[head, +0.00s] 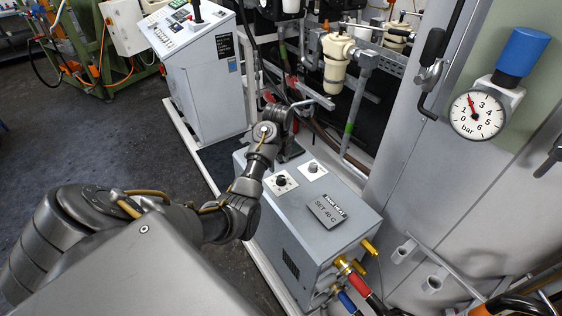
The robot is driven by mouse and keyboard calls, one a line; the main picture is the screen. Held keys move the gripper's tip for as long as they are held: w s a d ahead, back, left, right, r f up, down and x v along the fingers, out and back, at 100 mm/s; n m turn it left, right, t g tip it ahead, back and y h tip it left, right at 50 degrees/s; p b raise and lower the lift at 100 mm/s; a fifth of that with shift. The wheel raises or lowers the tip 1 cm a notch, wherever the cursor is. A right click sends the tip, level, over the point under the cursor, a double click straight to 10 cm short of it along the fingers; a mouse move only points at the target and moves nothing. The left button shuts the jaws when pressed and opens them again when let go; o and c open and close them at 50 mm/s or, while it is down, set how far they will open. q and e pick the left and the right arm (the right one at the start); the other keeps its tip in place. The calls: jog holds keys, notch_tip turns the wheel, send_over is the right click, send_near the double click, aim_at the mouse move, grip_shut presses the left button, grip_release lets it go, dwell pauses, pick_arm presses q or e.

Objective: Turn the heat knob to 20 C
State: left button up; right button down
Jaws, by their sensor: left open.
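One knob (281,180) is at the left, and the other knob (313,168) is farther back and to the right. The dial markings are too small to read. A tilted plate (327,211) on the box reads "SET 40 C". My left gripper (305,127) is open and empty, above and behind the knobs, apart from both. My right gripper is out of view.
A grey control console (205,85) stands behind to the left. A large metal tank (425,150) with a bar gauge (477,115) rises at the right. Hoses and brass fittings (350,266) stick out of the box's front right. Open dark floor lies at the left.

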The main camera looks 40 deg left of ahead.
aim_at(281, 178)
pick_arm(q)
jog(key=shift+m, duration=0.5)
jog(key=f, duration=0.3)
jog(key=w+f+p, duration=0.1)
jog(key=f, duration=0.2)
jog(key=f+p, duration=0.1)
jog(key=f, duration=0.2)
jog(key=shift+w+a, duration=0.1)
jog(key=shift+w, duration=0.15)
jog(key=shift+c, duration=0.3)
jog(key=c, duration=0.9)
